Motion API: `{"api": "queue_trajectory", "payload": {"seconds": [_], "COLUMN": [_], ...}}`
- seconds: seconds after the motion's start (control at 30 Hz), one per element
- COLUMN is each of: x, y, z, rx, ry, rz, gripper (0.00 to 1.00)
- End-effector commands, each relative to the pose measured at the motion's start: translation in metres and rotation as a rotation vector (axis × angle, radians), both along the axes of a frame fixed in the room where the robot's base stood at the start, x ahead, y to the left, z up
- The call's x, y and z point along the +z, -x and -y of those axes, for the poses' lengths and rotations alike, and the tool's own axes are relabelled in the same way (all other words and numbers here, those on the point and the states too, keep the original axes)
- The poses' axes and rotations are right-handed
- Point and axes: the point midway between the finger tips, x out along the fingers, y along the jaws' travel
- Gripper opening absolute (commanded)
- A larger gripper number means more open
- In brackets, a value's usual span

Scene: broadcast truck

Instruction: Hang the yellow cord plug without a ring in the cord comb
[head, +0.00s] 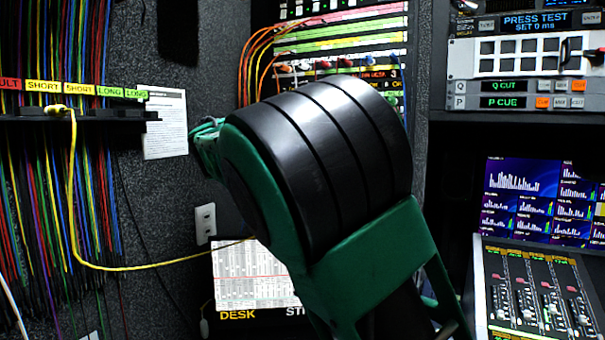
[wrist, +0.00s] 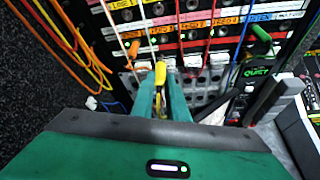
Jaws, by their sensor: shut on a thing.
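My gripper (wrist: 160,80) is shut on a yellow cord plug (wrist: 161,72), held upright between the green fingertips in front of the patch bay (wrist: 205,45). I cannot tell if the plug's tip sits in a jack, and I make out no ring on it. The dark cord comb (head: 75,116) is on the left wall under the SHORT and LONG labels. A yellow plug end (head: 57,109) rests at the comb under a SHORT label. Its yellow cord (head: 110,268) hangs down, then runs right behind my arm.
Many coloured cords (head: 45,210) hang below the comb. Orange cords (head: 257,50) loop left of the patch bay. A desk sheet (head: 245,275) stands low in the middle. A mixer (head: 535,300) and screens are at the right. A QUIET label (wrist: 258,70) is right of my gripper.

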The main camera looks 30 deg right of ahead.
Motion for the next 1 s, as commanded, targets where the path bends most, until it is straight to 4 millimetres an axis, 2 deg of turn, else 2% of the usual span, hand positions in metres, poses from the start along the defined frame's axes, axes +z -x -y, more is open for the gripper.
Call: {"api": "queue_trajectory", "payload": {"seconds": [0.6,1.0], "x": [0.000,-0.001], "y": [0.016,0.017], "z": [-0.023,-0.024], "rx": [0.001,0.001], "ry": [0.001,0.000], "rz": [0.000,0.000], "gripper": [0.00,0.00]}}
